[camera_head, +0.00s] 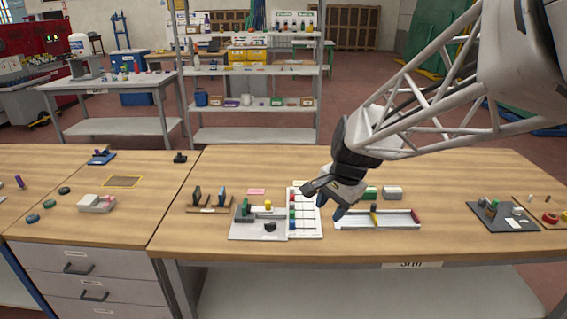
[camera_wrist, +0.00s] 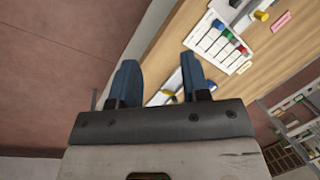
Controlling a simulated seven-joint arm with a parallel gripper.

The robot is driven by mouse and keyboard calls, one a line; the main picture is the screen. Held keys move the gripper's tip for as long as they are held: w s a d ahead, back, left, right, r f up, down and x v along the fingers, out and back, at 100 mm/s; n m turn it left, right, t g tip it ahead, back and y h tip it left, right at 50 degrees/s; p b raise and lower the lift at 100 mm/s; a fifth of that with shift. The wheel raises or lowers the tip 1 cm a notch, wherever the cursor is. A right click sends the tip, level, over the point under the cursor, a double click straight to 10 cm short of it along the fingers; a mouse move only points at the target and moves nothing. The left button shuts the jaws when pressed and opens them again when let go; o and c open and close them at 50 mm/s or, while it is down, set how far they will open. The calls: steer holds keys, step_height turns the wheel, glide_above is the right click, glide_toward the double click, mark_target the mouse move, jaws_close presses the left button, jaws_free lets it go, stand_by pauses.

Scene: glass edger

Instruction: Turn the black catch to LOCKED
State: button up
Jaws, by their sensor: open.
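A small black part (camera_head: 270,227), which may be the catch, sits at the front of a grey plate (camera_head: 245,235) on the wooden bench. It is too small to read any LOCKED mark or tell which way it is turned. The plate also carries a green block (camera_head: 245,208) and a yellow knob (camera_head: 267,205). My gripper (camera_head: 324,202) is open and empty, above the bench to the right of the plate. In the wrist view its blue fingers (camera_wrist: 161,78) are apart. The plate shows only partly at the top there, with the yellow knob (camera_wrist: 261,15); I cannot make out the black part.
A white board with coloured pieces (camera_head: 304,226) lies right of the plate. A long tray (camera_head: 395,219) lies beneath and right of my gripper. A wooden rack (camera_head: 208,208) stands left of the plate. A dark grey mat (camera_head: 515,218) holds small parts at the right.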

steer(key=w+a+f+m+y, duration=0.1)
steer(key=w+a+f+m, duration=0.15)
steer(key=w, duration=0.35)
steer(key=w+a+f+m, duration=0.2)
steer(key=w+a+f, duration=0.2)
steer(key=w, duration=0.2)
steer(key=m+g+y, duration=0.1)
steer(key=m, duration=0.4)
glide_toward(270, 223)
steer(key=f, duration=0.2)
steer(key=shift+w+a+r, duration=0.15)
steer(key=shift+r, duration=0.05)
steer(key=shift+f, duration=0.15)
steer(key=shift+x, duration=3.75)
steer(key=shift+a, duration=0.1)
steer(key=shift+c, duration=0.4)
jaws_close()
